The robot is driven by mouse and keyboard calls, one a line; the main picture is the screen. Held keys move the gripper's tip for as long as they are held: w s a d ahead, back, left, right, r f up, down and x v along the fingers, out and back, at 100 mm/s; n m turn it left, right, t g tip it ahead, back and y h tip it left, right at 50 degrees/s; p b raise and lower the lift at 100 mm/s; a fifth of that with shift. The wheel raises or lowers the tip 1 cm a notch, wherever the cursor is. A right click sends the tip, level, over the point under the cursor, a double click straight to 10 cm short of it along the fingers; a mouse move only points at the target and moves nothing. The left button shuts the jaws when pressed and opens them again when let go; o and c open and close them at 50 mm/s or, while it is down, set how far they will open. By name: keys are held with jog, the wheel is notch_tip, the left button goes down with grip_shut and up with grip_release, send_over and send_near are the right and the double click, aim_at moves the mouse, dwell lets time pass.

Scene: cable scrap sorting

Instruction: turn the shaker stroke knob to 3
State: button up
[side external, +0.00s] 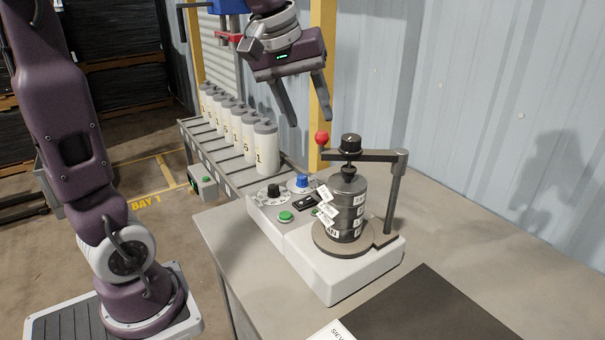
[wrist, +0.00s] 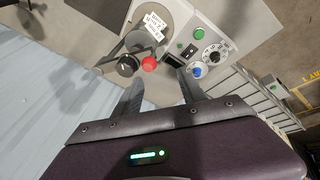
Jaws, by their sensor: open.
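The shaker (side external: 345,280) is a white base on the bench with a control panel at its left end. My gripper (side external: 311,120) is open and empty, high above the panel and apart from both knobs. In the wrist view its fingers (wrist: 160,78) point toward the shaker.
A sieve stack (side external: 347,205) stands on the shaker under a clamp arm (side external: 375,156) with a red ball (side external: 322,138) and black top knob (side external: 350,143), close to my fingers. A green button (side external: 286,216) is on the panel. White bottles (side external: 265,150) line a rack. A dark mat (side external: 430,310) lies in front.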

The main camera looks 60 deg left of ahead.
jog(key=w+a+f+n+g, duration=0.1)
jog(key=w+a+f+n, duration=0.1)
jog(key=w+a+f, duration=0.25)
jog(key=n+g, duration=0.3)
jog(key=n, duration=0.1)
send_over(302, 176)
notch_tip(302, 176, down, 14)
jog(key=shift+f, duration=0.25)
notch_tip(302, 176, down, 6)
jog(key=shift+r, duration=0.15)
jog(key=shift+f, duration=0.45)
grip_shut()
